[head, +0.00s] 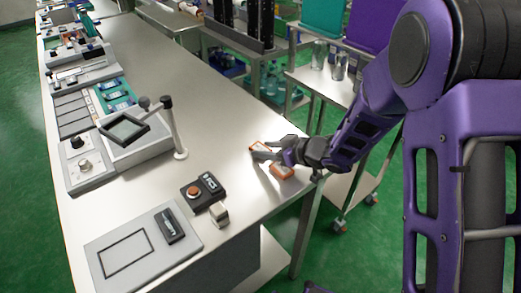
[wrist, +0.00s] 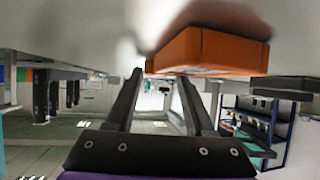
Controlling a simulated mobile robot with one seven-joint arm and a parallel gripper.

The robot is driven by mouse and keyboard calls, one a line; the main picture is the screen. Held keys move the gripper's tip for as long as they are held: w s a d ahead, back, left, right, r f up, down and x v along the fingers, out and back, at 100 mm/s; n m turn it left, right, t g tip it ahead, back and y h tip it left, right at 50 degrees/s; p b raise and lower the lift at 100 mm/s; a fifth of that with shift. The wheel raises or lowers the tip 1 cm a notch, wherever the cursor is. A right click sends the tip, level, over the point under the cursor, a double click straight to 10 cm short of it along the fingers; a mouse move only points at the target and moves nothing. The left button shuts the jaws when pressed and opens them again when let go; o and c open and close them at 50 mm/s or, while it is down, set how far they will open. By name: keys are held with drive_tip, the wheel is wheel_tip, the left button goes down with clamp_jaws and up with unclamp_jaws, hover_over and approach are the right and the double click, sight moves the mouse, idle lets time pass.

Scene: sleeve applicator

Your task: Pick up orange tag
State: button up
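Orange shows on both sides of my gripper (head: 262,158) in the head view, near the table's right edge. One orange piece (head: 259,146) lies on the far side of the fingers and another (head: 283,173) on the near side. I cannot tell whether they are one tag partly hidden or two. In the wrist view a thick orange tag (wrist: 210,52) with a pale face lies against the table surface, beyond the fingertips and mostly to the right. My gripper (wrist: 160,78) is open, its two dark fingers apart with nothing held. Contact with the tag cannot be told.
On the table (head: 215,110) stand a black box with an orange button (head: 194,193), a small metal block (head: 219,214), a grey plate (head: 130,252) and a post-mounted frame device (head: 125,128). A cart with cans (head: 319,55) stands beyond the right edge. The table's middle is clear.

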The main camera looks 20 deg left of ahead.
clamp_jaws()
